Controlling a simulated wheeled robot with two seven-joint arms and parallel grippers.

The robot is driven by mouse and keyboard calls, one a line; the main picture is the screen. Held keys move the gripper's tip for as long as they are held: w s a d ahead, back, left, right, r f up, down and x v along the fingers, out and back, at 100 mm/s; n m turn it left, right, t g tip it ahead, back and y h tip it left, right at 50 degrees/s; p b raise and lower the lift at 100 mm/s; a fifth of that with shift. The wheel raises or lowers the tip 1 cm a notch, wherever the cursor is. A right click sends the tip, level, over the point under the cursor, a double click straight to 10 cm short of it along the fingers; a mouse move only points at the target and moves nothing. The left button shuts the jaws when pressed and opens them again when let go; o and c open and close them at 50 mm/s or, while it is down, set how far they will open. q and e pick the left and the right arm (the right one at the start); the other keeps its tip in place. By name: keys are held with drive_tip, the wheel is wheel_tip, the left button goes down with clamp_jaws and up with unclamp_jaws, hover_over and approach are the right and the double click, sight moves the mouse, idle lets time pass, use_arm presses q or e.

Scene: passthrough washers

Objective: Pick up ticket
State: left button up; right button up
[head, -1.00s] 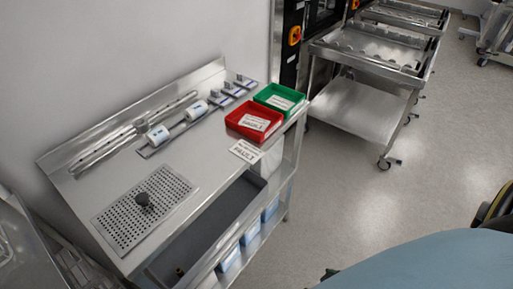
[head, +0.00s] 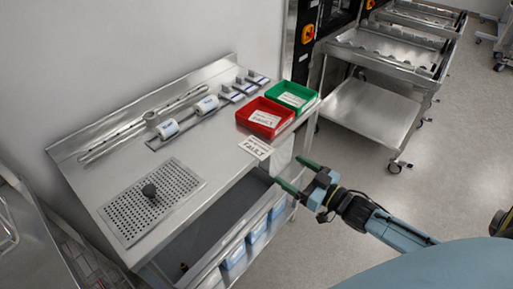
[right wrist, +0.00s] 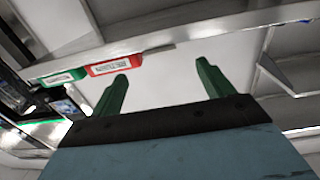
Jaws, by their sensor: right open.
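A white ticket printed "FAULT" (head: 256,148) lies at the front edge of the steel bench, just in front of the red bin (head: 265,117). A label with similar print shows on the red bin. My right gripper (head: 288,169) is open and empty, in front of the bench and to the lower right of the ticket, apart from it. Its green fingers also show in the right wrist view (right wrist: 162,70), pointing toward the bench edge. The ticket is not clear in that view. My left gripper is out of view.
A green bin (head: 291,96) stands beside the red one. The steel bench (head: 215,160) also bears a perforated drain plate (head: 152,203) and white rolls (head: 167,129). Blue bins (head: 257,229) sit on a shelf below. Steel carts (head: 375,110) stand at the back right.

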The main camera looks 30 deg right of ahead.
approach(257, 147)
drive_tip(key=shift+x, duration=1.85)
drive_tip(key=shift+c, duration=0.4)
drive_tip(key=c, duration=1)
